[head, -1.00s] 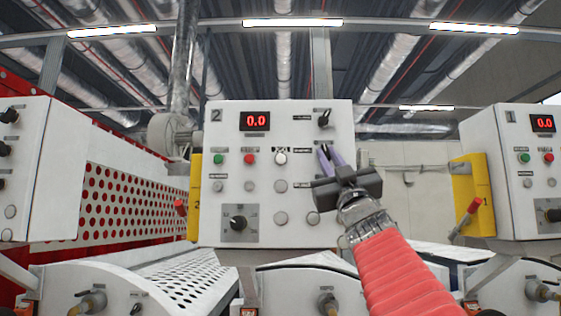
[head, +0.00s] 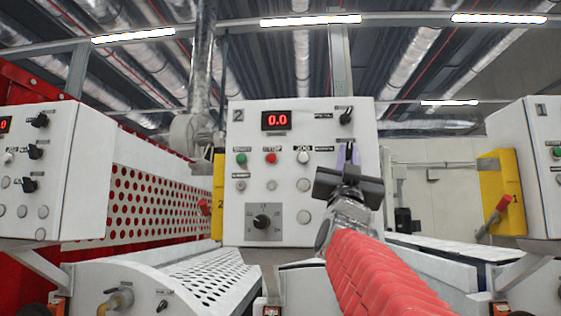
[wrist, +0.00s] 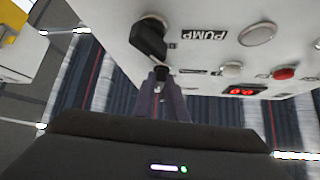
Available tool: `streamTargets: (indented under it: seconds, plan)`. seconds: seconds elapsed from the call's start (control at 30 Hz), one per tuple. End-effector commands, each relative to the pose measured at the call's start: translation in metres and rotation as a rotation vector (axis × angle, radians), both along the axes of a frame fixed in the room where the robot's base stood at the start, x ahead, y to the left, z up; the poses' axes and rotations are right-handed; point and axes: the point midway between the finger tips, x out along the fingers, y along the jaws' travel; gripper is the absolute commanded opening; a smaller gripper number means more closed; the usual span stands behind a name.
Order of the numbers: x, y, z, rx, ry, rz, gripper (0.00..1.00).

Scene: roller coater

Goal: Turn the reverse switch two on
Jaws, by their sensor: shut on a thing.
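The white control panel marked 2 (head: 300,185) faces me in the head view, with a red 0.0 display. My gripper (head: 348,153) is at the right column of this panel, its purple fingers upright against the panel's face. In the wrist view, which shows the panel upside down, the fingers (wrist: 162,85) are shut on a small black switch (wrist: 162,70), in the row of the red and white buttons. Most of that switch is hidden and its label is unreadable. A larger black knob labelled PUMP (wrist: 150,38) is just beyond the fingertips.
Another black switch (head: 346,116) is above my gripper on the panel. Green (head: 240,158), red (head: 271,157) and white (head: 303,157) buttons are left of it. A black dial (head: 262,221) is lower. Yellow plates with red handles (head: 503,202) stand at the sides.

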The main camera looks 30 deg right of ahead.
Motion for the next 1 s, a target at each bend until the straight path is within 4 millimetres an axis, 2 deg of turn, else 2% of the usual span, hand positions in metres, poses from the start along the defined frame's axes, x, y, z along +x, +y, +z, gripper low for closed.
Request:
streamTargets:
  seconds: [0.6,1.0]
  plan:
    - [0.0028,0.0042,0.0026,0.213,-0.147,0.002,0.0]
    - [0.0022,0.0042,0.0032,0.263,-0.181,0.001,0.0]
